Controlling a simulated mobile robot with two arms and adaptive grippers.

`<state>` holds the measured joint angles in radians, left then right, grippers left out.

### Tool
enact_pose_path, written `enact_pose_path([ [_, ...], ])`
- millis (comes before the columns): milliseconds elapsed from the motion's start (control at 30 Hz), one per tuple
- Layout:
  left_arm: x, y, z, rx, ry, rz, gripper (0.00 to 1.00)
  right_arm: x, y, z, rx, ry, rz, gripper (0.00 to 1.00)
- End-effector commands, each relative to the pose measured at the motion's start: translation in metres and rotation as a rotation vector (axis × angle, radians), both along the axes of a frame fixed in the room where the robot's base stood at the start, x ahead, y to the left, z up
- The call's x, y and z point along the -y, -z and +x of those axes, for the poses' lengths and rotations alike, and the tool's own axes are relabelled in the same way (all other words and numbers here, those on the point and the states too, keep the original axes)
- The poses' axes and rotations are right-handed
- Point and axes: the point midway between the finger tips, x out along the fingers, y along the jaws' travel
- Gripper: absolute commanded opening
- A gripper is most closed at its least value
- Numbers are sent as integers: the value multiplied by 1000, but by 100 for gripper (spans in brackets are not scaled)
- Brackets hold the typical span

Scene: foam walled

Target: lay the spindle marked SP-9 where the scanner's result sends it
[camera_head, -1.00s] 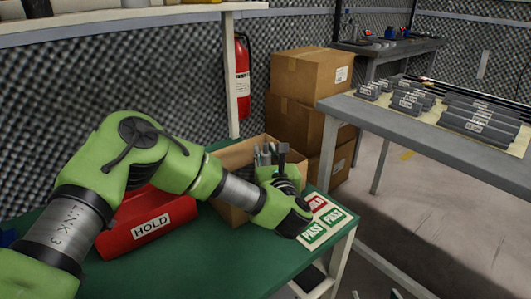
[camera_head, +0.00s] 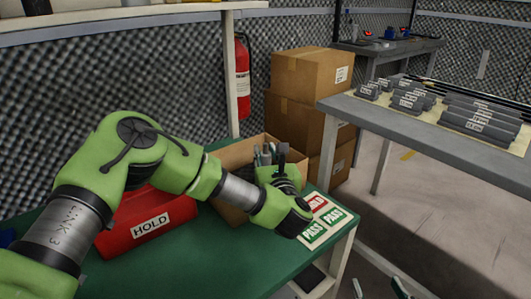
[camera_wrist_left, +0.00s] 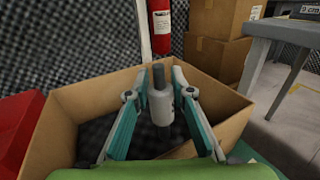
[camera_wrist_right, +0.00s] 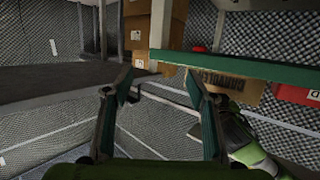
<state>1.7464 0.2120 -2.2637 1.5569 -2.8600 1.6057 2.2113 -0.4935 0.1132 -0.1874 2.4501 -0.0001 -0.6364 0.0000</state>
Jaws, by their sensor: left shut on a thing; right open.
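My left gripper (camera_wrist_left: 160,97) is shut on a grey spindle (camera_wrist_left: 161,108), a light cylinder with a darker thin shaft pointing up. It is held over the open cardboard box (camera_wrist_left: 232,128), within its walls as seen in the left wrist view; the height above the floor is unclear. No marking on the spindle is readable. The red HOLD bin (camera_head: 150,222) sits left of the box on the green table (camera_head: 215,262). My right gripper (camera_wrist_right: 160,88) is open and empty, away from the table.
A grey table (camera_head: 420,128) at the right bears several labelled grey pieces and long dark rods. Stacked cartons (camera_head: 308,100) and a fire extinguisher (camera_head: 242,78) stand behind the box. A shelf (camera_head: 120,22) runs above. The floor (camera_head: 450,220) between tables looks open.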

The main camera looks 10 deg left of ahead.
Motion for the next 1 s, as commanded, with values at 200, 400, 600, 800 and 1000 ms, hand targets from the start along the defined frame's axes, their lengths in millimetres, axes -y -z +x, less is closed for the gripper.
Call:
enact_pose_path([
  [200, 0, 0, 0, 2, 0, 0, 0, -1, -6, 2, 27, -2, 7, 52],
  [400, 0, 0, 0, 0, 0, 0, 39, -2, -6, 2, 27, -2, 7, 52],
  [600, 0, 0, 0, 0, 0, 0, 39, -2, -5, 2, 25, -3, 7, 52],
  [800, 0, -1, 0, 0, 0, 0, 39, -2, -4, 1, 14, -3, 5, 52],
  [1000, 0, -5, 0, 0, 0, 1, 39, 6, 24, -12, -130, 7, -29, 52],
])
